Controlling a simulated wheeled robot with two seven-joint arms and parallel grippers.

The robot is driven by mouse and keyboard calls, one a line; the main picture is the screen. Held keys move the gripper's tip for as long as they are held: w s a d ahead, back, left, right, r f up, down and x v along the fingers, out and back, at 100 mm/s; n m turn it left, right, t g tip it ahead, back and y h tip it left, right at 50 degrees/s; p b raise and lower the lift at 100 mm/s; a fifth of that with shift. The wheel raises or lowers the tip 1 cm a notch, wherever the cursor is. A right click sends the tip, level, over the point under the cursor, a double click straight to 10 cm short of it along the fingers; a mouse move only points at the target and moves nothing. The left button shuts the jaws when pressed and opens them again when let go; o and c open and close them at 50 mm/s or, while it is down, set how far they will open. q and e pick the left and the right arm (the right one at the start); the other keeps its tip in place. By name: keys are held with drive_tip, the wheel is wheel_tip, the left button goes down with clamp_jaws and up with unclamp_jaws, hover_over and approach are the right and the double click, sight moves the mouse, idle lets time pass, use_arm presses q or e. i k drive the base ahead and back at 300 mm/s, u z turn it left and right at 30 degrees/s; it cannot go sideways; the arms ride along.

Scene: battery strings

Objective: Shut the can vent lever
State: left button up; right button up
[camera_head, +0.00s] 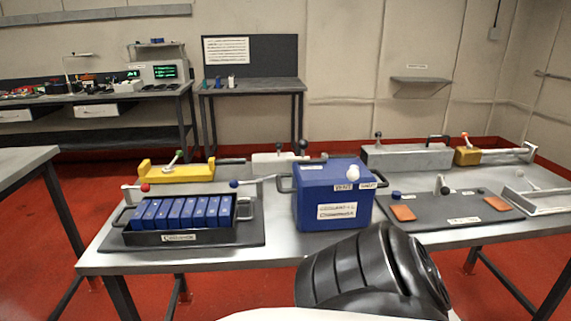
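The blue can (322,200) stands upright on the metal table, right of the battery tray. It has pale labels on its top and front whose print is too small to read surely. A white knob (352,172) stands on its top near the right labels. It may be the vent lever's end, but I cannot tell whether the lever is open or shut. Neither gripper is in view. A black part of my own arm fills the bottom middle and overlaps the can's lower right area from in front.
A black tray (180,239) of blue cells sits left of the can. A yellow fixture (182,173) and grey blocks (408,157) stand behind. A dark mat (462,209) with two orange pieces lies right. Little free table shows between them.

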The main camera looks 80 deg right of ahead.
sight(352, 174)
drive_tip(key=z, duration=3)
drive_tip(key=k, duration=1)
drive_tip(key=u, duration=1.1)
drive_tip(key=i, duration=1.65)
drive_tip(key=z, duration=0.7)
